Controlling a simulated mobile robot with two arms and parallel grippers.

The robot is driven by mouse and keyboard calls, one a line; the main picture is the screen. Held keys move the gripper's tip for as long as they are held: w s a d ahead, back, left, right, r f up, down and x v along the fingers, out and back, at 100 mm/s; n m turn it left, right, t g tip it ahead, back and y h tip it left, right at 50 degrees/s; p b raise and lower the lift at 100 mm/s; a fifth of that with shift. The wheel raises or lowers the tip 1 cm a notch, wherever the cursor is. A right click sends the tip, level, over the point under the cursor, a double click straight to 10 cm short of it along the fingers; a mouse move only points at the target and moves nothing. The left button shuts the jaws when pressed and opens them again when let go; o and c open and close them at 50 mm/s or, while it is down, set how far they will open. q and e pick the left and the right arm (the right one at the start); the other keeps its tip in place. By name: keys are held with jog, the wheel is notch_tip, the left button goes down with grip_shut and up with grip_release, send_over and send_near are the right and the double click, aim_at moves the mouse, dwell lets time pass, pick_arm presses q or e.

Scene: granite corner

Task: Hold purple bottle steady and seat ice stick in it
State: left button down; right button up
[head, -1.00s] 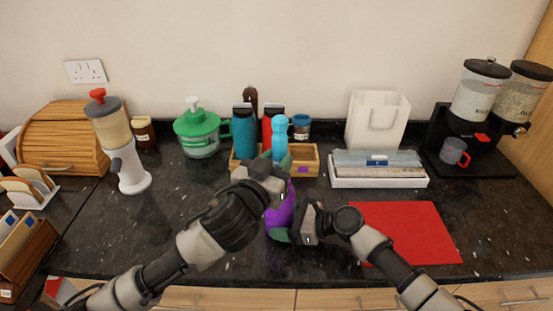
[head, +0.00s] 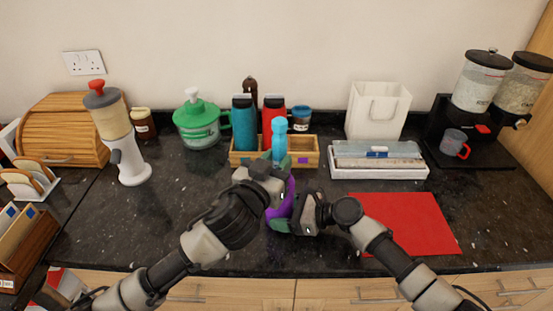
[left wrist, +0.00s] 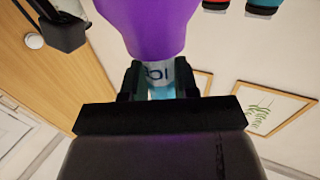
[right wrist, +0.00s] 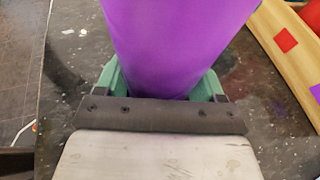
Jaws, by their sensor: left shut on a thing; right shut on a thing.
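The purple bottle (head: 288,197) stands upright near the middle front of the counter, partly hidden by my grippers. My right gripper (head: 287,217) is shut around its body; the bottle (right wrist: 178,45) fills the space between the fingers in the right wrist view. My left gripper (head: 278,166) is shut on the light blue ice stick (head: 279,138), directly above the bottle. In the left wrist view the stick (left wrist: 160,76) shows a pale lettered band between the fingers, in line with the bottle's narrow end (left wrist: 150,30). Whether the stick's end is inside the mouth is hidden.
Behind stands a wooden box (head: 307,150) with a teal bottle (head: 244,125) and a red bottle (head: 272,112). A red mat (head: 412,222) lies to the right, and a white tray (head: 380,173) with boxes behind it. The counter left of my grippers is clear.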

pick_arm(q)
jog(key=shift+f, duration=0.7)
jog(key=c, duration=0.8)
grip_release()
jog(key=shift+s, duration=0.15)
jog(key=v, duration=1.1)
jog(key=shift+s+a, duration=0.2)
jog(key=shift+s, duration=0.15)
jog(key=shift+f, duration=0.1)
pick_arm(e)
jog(key=o, duration=0.8)
